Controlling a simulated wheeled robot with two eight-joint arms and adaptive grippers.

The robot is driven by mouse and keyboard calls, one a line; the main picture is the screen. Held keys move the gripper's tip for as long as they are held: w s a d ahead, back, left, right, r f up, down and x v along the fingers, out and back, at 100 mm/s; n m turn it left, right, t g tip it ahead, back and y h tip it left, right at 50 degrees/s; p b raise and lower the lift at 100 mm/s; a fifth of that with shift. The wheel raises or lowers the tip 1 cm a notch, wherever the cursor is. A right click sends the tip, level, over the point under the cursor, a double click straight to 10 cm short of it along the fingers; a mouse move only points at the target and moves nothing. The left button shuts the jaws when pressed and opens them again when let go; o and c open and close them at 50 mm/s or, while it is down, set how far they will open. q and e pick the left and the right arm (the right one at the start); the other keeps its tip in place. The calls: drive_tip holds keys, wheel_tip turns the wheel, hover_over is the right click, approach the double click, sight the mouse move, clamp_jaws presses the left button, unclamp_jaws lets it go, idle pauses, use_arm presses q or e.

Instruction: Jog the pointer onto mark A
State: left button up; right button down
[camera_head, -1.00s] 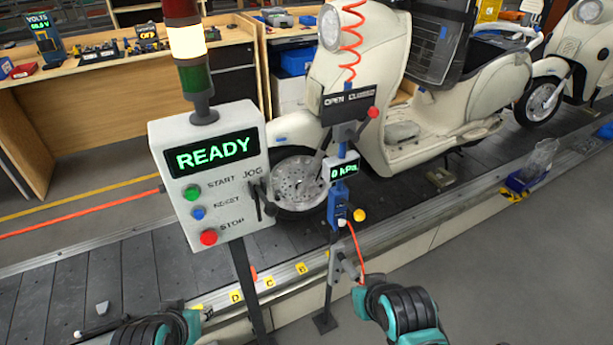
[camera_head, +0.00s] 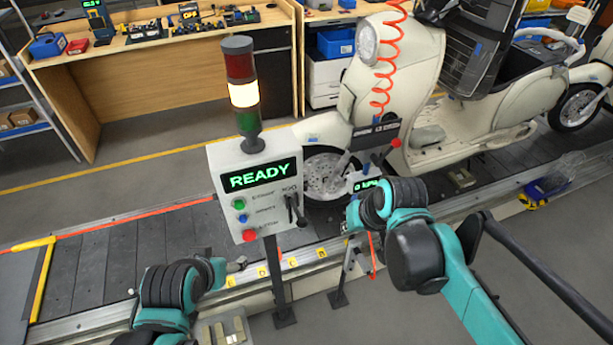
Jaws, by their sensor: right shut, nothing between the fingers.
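The control box (camera_head: 256,170) stands on a post. Its screen reads READY, with green, blue and red buttons on the left and the dark JOG lever (camera_head: 295,210) at the lower right. Small yellow mark tags (camera_head: 262,272) sit along the conveyor's near rail; their letters are too small to read. I cannot make out the pointer or tell which tag is A. My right gripper (camera_head: 347,227) is shut and empty, right of the box and apart from the lever. My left gripper (camera_head: 238,264) is low, left of the post; its fingers are too small to judge.
A cream scooter (camera_head: 400,105) stands on the slat conveyor (camera_head: 110,260). A second post with a small gauge (camera_head: 366,183) and red-knobbed valve is partly hidden by my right arm. A coiled red hose (camera_head: 385,65) hangs above. A signal tower (camera_head: 243,95) tops the box, its middle lamp lit.

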drive_tip(key=w+a+r+g+p, duration=0.1)
drive_tip(key=w+a+r+p, duration=0.2)
drive_tip(key=r+p, duration=0.3)
drive_tip(key=w+a+r+g+y+p, duration=0.1)
drive_tip(key=w+a+r+p, duration=0.1)
drive_tip(key=r+p, duration=0.4)
drive_tip(key=shift+w+a+r+n, duration=0.4)
drive_tip(key=shift+a+r, duration=0.15)
drive_tip(key=shift+r, duration=0.05)
approach(297, 211)
drive_tip(key=w+f, duration=0.1)
drive_tip(key=w, duration=0.1)
drive_tip(key=s+f, duration=0.1)
drive_tip(key=f, duration=0.1)
drive_tip(key=s+f, duration=0.1)
drive_tip(key=shift+s+a+f+b, duration=0.15)
drive_tip(key=shift+f+b, duration=0.25)
